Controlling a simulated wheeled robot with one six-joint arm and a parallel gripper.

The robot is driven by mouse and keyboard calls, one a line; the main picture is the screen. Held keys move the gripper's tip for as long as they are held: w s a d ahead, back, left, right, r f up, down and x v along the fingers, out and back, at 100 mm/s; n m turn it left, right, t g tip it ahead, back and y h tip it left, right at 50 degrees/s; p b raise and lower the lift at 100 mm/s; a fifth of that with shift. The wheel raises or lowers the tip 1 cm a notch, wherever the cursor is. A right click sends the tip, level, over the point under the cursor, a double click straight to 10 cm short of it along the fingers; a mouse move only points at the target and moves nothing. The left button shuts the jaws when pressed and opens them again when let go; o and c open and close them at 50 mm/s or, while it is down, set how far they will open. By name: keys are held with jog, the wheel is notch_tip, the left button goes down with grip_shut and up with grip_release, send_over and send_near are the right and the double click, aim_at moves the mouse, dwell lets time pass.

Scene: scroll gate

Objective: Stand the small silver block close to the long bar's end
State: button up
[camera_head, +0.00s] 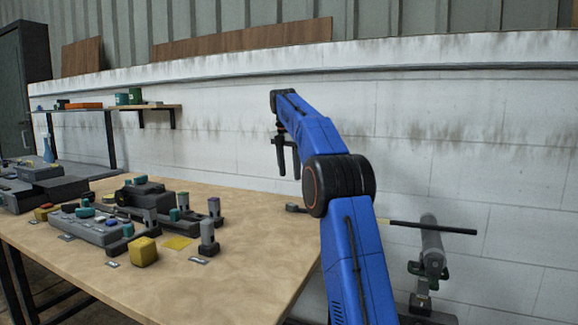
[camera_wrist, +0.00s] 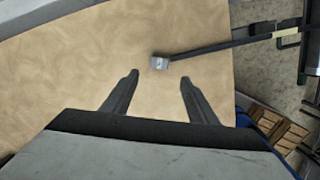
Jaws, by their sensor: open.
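A small silver block (camera_wrist: 159,63) shows on the tabletop in the wrist view, at the left end of the long dark bar (camera_wrist: 220,46). I cannot tell whether it touches the bar or is joined to it. In the head view the small grey block (camera_head: 295,208) is near the table's far right edge, and the bar (camera_head: 435,228) runs right past the table, partly hidden behind my arm. My gripper (camera_head: 289,173) is open and empty, pointing down above the table near the block. In the wrist view the block lies just beyond the gap between my fingertips (camera_wrist: 158,78).
Grey control boxes with coloured knobs (camera_head: 95,227), a yellow cube (camera_head: 144,251), a yellow flat patch (camera_head: 177,242) and an upright grey post (camera_head: 209,238) occupy the table's left and middle. A grey cylinder stand (camera_head: 432,250) is beside the bar. The table's right front is clear.

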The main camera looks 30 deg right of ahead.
jog(key=shift+a+r, duration=0.1)
jog(key=shift+r, duration=1.1)
jog(key=shift+s, duration=0.1)
